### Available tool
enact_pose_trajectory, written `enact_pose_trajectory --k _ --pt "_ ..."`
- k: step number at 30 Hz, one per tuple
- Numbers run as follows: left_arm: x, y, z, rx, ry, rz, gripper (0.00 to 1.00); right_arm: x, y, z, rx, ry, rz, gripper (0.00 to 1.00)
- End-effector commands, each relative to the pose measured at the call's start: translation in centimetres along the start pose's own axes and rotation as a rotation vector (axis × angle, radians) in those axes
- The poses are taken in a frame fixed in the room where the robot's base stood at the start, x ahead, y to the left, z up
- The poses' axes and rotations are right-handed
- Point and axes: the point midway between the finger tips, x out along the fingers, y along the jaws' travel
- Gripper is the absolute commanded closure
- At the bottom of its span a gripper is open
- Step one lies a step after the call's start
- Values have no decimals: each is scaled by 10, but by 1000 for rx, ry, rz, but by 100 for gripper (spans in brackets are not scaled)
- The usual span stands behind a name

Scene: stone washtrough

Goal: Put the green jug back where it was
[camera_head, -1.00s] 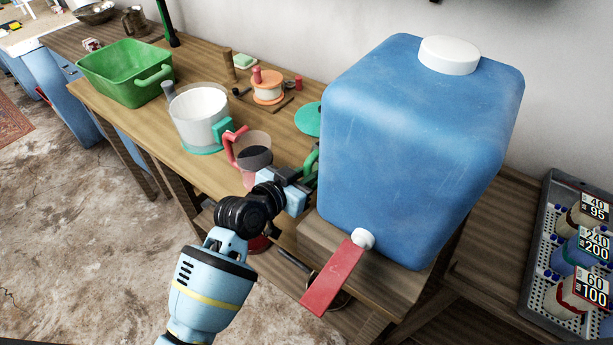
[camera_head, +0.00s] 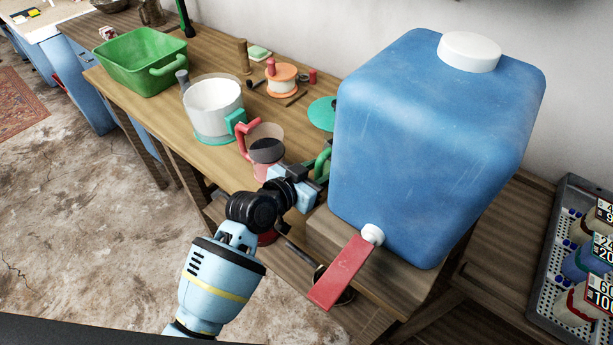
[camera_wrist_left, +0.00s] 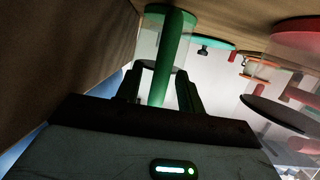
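The green jug (camera_head: 322,162) is on the wooden bench, between the red-handled jug and the blue tank. In the head view only part of its green handle shows; the rest is hidden by my gripper and the tank. In the left wrist view the jug (camera_wrist_left: 165,35) shows a clear body and a thick green handle. My left gripper (camera_head: 312,180) is at the handle. In the left wrist view its two fingers (camera_wrist_left: 158,88) stand apart on either side of the handle, with a gap on the left. My right gripper is out of view.
A large blue tank (camera_head: 430,140) with a red tap lever (camera_head: 340,272) stands close on the right. The red-handled jug (camera_head: 266,150) with dark contents is just left.

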Motion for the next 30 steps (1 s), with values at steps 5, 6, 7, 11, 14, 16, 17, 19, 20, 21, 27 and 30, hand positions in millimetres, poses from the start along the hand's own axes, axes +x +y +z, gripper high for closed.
enact_pose_trajectory --k 5,6,7,11,14,16,17,19,20,21,27,30 --pt "-20 -1 -2 2 3 -2 62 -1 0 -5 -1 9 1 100" --pt "-27 -1 -2 3 2 -2 62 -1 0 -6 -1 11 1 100" --pt "-32 0 -2 4 2 -1 62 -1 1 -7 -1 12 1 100" --pt "-57 -1 -2 5 3 -2 62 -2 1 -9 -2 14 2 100" --pt "-76 -1 -1 4 1 -2 62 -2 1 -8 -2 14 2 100" --pt "-88 0 -1 4 2 -1 62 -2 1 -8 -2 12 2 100" --pt "-93 0 -1 4 1 0 62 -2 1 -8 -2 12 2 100" --pt "-102 0 -1 2 1 0 62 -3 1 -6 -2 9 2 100" --pt "-106 0 0 2 1 0 62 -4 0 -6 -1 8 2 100" --pt "-110 0 0 2 1 0 62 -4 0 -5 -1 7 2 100" --pt "-120 0 -1 0 1 0 62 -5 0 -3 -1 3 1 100" --pt "-120 0 -1 0 1 0 62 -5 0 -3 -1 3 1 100"
